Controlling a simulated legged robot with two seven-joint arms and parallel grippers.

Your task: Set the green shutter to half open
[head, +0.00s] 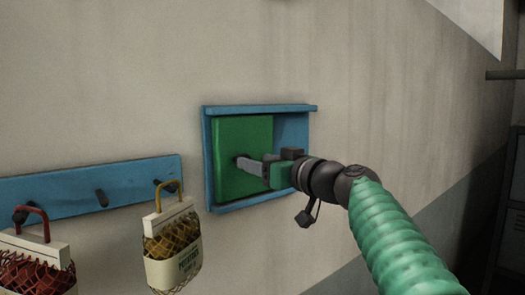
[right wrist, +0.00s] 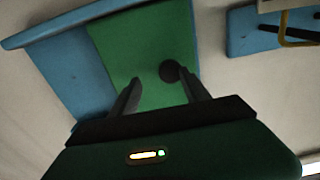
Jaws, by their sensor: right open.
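The green shutter (head: 230,140) is a flat panel in a blue frame (head: 207,165) on the wall. It covers the left and middle part of the frame, and a blue strip (head: 293,132) shows at the right. The shutter (right wrist: 140,45) also shows in the right wrist view, with a dark round knob (right wrist: 170,71) on it. My right gripper (head: 241,163) points at the shutter near the knob. In the right wrist view its fingers (right wrist: 160,85) are apart, and the knob lies just beyond their tips, nearer the right finger. Contact cannot be told. My left gripper is not in view.
A blue peg rail (head: 80,190) is on the wall at left. A yellow-handled sack (head: 173,250) and a red-handled sack (head: 35,265) hang from it. The wall right of the frame is bare. A dark shelf unit (head: 510,220) stands at the far right.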

